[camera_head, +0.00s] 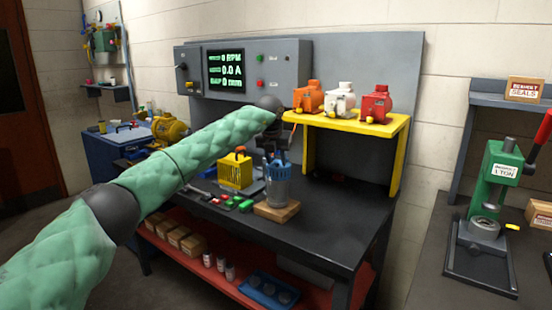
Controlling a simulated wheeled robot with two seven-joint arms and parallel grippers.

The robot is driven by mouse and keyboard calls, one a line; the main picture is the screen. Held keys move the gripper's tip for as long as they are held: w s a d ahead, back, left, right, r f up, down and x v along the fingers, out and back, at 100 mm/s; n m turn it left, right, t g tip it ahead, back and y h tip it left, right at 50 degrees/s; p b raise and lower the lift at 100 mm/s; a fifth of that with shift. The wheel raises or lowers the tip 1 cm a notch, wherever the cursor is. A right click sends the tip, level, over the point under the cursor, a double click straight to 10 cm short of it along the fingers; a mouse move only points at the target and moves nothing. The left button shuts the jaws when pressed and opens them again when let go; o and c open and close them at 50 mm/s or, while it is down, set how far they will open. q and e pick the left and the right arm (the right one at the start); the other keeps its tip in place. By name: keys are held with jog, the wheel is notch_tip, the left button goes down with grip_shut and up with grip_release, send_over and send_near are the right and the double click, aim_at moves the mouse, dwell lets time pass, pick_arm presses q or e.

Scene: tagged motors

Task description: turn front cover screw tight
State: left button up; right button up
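My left arm, in a green quilted sleeve, reaches in from the left over the bench. My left gripper (273,142) hangs down from the dark wrist, just above and behind a grey-blue cup of tools (278,190). Its fingertips are small and dark and blend with the tools, so I cannot tell whether it is open. An orange motor (308,97), a white motor (340,100) and a red motor (375,103) stand on a yellow shelf (350,123). I cannot make out a front cover screw. My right gripper is out of view.
The dark bench (330,215) holds a yellow slotted box (235,171), a wooden block (277,211) and small red and green parts. A control panel (243,70) stands behind. A green press (493,185) is at the right. The bench's right part is clear.

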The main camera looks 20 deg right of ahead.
pick_arm(q)
grip_shut()
